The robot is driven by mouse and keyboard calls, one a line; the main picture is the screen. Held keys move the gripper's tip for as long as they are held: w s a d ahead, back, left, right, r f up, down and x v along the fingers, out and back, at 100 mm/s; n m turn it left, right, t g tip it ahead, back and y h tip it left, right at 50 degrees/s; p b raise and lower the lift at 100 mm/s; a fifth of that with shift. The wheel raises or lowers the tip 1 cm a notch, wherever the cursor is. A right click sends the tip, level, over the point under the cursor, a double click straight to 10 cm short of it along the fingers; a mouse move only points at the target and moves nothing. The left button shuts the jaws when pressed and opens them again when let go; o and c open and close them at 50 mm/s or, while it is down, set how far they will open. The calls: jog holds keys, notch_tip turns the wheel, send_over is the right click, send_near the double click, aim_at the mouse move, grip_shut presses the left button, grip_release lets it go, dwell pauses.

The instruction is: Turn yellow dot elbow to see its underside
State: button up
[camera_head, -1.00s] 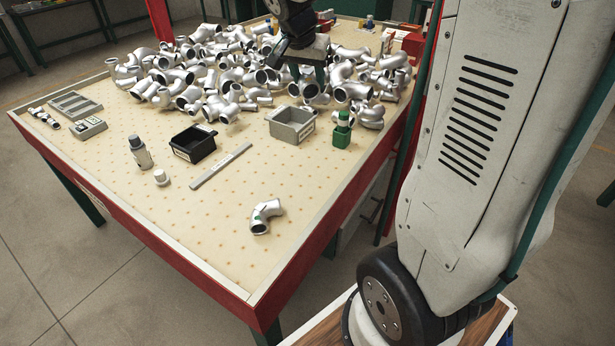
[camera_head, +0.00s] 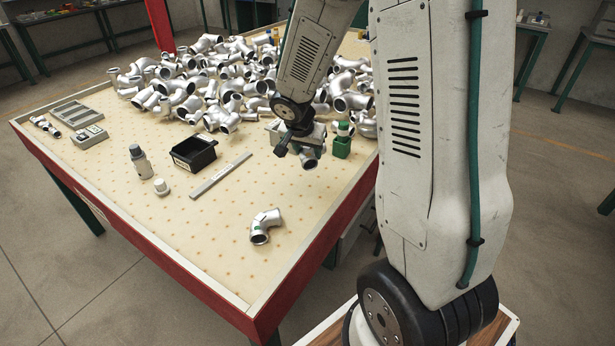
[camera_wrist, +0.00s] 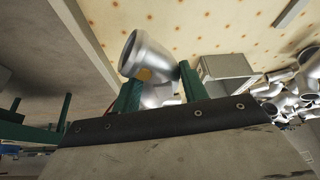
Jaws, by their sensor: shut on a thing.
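A silver pipe elbow (camera_wrist: 150,52) with a yellow dot on its side is held between the green fingers of my gripper (camera_wrist: 160,86) in the wrist view. Its open end points up and left there. In the head view my gripper (camera_head: 304,150) holds the elbow (camera_head: 310,162) above the table, in front of the grey bin, with a round opening facing the camera. My gripper is shut on it. Part of the elbow is hidden behind the fingers and the gripper body.
A second elbow (camera_head: 264,227) with a green mark lies alone near the table's front corner. A black bin (camera_head: 194,152), a grey bin (camera_head: 274,131), a green stand (camera_head: 342,146) and a bottle (camera_head: 140,160) stand mid-table. A large elbow pile (camera_head: 190,85) fills the back.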

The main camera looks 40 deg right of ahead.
aim_at(302, 159)
notch_tip(302, 159, down, 9)
jog(key=shift+f, duration=0.35)
grip_shut()
jog(key=o, duration=1.4)
grip_release()
jog(key=shift+f, duration=0.1)
jog(key=v, duration=0.7)
jog(key=shift+w+d+r, duration=0.1)
jog(key=shift+w+r, duration=0.05)
jog(key=shift+r, duration=0.15)
jog(key=s+a+r+n, duration=0.2)
jog(key=s+r, duration=0.3)
jog(key=r, duration=0.5)
jog(key=s+a+r+n+y, duration=0.1)
jog(key=s+a+r+n, duration=0.2)
jog(key=s, duration=0.4)
jog(key=s+a+r+n+y, duration=0.1)
jog(key=s+a+r+n, duration=0.2)
jog(key=s, duration=0.4)
jog(key=s+a+r+n+g+y, duration=0.1)
jog(key=s+a+r+n+y, duration=0.1)
jog(key=s+a+r, duration=0.3)
jog(key=shift+s+a+n, duration=0.75)
jog(key=shift+s+n, duration=0.15)
jog(key=shift+s, duration=0.25)
